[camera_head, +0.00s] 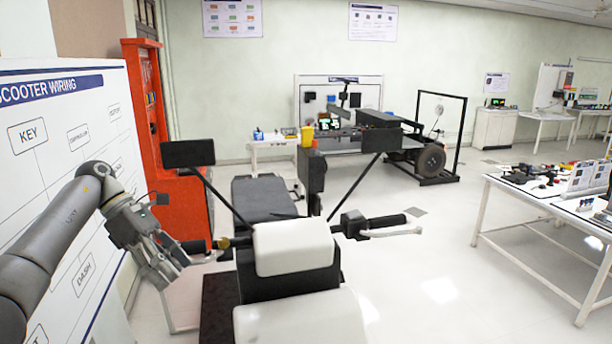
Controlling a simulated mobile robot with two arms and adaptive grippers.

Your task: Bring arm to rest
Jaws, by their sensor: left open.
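My left arm (58,235) comes in from the left edge, bent at a joint in front of the white wiring board. My left gripper (165,268) hangs from it, pointing down and to the right, open, with nothing seen between its fingers. It is at the left of the scooter's left handlebar end; I cannot tell whether they touch. My right arm and right gripper do not show.
The scooter rig (293,247), with handlebars and mirrors, stands in the middle. A "SCOOTER WIRING" board (88,135) is close behind my left arm. A red cabinet (182,205) stands beyond. A parts table (520,205) is at right, with clear floor (440,255) between.

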